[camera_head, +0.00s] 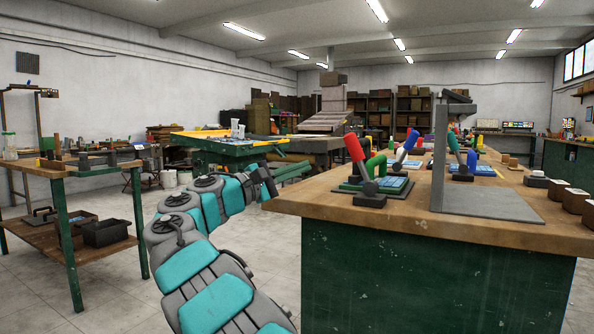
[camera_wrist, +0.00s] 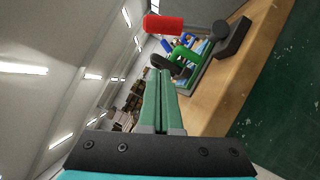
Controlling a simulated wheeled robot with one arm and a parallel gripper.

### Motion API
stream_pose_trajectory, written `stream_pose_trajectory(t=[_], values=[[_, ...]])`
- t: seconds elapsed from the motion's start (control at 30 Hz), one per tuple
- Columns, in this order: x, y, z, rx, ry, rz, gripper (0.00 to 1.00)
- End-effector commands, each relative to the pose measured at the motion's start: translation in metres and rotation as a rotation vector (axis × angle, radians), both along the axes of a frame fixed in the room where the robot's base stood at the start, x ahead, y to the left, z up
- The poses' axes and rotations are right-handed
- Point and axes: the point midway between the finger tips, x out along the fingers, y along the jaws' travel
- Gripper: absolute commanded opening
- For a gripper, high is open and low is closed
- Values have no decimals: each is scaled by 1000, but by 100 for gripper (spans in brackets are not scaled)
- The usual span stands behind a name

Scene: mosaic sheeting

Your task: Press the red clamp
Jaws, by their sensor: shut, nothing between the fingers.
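The red clamp (camera_head: 354,148) stands on the near left corner of the wooden workbench. Its red handle points up and tilts left, on a grey lever above a dark base. In the wrist view the red handle (camera_wrist: 166,24) lies at the top, with its grey lever and base to the right. My gripper (camera_head: 268,183) is at the bench's left edge, left of the clamp and lower than its handle. In the wrist view the green fingers of my gripper (camera_wrist: 161,76) are together and empty. They are apart from the red handle.
A green clamp part (camera_head: 375,164) and a blue-handled clamp (camera_head: 407,144) stand close behind the red one. A grey upright stand (camera_head: 440,160) is to their right on the workbench (camera_head: 400,218). The bench's front edge is clear. A side table (camera_head: 70,170) stands far left.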

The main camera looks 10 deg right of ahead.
Motion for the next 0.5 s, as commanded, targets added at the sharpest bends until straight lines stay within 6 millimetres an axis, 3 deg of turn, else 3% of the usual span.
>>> stream_pose_trajectory(t=[0.3,0.5], values=[[30,-55,13,1,1,-2,0],[22,-76,24,-1,0,1,0]])
